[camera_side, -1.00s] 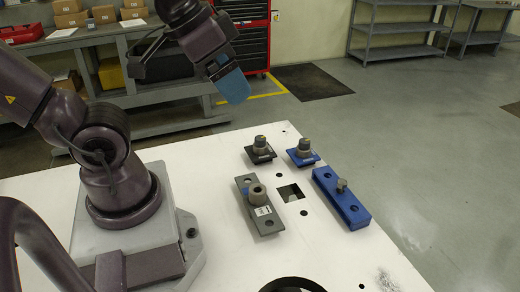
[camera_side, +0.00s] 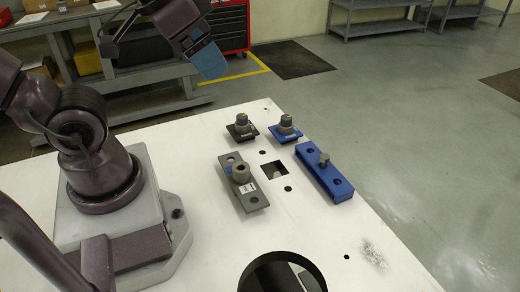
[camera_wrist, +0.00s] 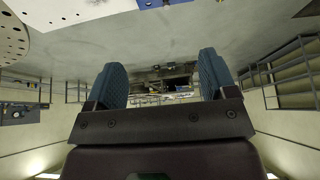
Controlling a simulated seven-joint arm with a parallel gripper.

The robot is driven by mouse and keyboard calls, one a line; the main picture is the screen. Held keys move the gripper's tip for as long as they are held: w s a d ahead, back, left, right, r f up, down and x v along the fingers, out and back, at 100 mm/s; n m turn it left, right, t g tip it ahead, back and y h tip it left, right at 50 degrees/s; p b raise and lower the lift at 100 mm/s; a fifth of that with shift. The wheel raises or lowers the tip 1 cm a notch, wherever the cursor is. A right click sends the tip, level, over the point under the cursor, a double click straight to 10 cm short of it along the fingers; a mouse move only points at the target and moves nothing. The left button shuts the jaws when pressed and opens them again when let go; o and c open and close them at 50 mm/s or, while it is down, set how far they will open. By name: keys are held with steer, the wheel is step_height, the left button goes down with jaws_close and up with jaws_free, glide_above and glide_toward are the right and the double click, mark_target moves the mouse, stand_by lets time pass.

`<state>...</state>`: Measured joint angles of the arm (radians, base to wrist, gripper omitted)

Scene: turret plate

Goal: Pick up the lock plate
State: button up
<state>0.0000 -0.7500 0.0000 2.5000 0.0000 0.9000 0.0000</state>
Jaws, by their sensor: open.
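Several fixture pieces sit on the white table, and I cannot tell for sure which one is the lock plate. A long grey plate (camera_side: 252,200) carries a round grey collar and a white label. A blue bar (camera_side: 320,172) with a small grey knob lies to its right. Behind them are a small black plate (camera_side: 242,132) and a small blue plate (camera_side: 287,133), each with a grey knob on top. My gripper (camera_side: 211,62) is raised behind and above the pieces, away from all of them. In the wrist view my gripper (camera_wrist: 162,62) has its two blue fingers wide apart with nothing between.
The white table (camera_side: 315,235) has a square hole, a large round opening at the front and several small holes. A grey workbench (camera_side: 150,97) with boxes and a red tool cabinet (camera_side: 230,28) stand behind. Floor is open to the right.

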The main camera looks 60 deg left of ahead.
steer(key=n+g+y, duration=0.5)
steer(key=n+g, duration=0.1)
steer(key=n, duration=1.4)
glide_toward(243, 117)
steer(key=x, duration=0.6)
steer(key=shift+s+f, duration=0.1)
steer(key=shift+x, duration=2.7)
